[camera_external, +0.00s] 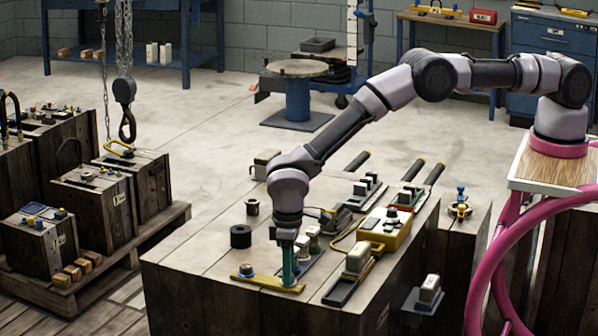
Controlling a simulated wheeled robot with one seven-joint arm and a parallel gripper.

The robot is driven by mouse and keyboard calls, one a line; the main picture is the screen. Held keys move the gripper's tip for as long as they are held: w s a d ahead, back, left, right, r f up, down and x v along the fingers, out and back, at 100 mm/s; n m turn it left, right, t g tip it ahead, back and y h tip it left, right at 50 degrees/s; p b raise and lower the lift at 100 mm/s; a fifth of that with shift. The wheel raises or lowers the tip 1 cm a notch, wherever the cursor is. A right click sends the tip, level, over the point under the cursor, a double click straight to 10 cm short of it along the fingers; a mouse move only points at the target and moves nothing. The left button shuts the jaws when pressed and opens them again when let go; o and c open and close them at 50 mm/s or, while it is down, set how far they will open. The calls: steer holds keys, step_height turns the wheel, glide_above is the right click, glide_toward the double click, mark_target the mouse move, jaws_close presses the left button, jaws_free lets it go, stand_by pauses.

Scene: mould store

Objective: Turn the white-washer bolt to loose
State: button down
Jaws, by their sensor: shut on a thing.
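My gripper (288,281) points straight down at the right part of a yellow plate (264,285) on the front of the large wooden block. Its narrow teal end is shut on a small part there, apparently a bolt, mostly hidden by the fingers. I cannot make out a white washer under it. Another bolt with a dark bluish head (246,270) stands upright on the plate's left part, apart from my gripper.
A black cylinder (240,236) and a smaller spool (252,207) stand behind the plate. A black tray with a pale block (357,259) and a yellow box (384,231) lie to the right. A hook (127,125) hangs at left over wooden blocks on a pallet.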

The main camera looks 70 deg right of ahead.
steer(key=n, duration=0.5)
steer(key=shift+n, duration=0.4)
stand_by(0.3)
steer(key=c, duration=0.6)
jaws_free()
steer(key=shift+f, duration=0.1)
steer(key=shift+o, duration=0.2)
step_height(320, 180, up, 11)
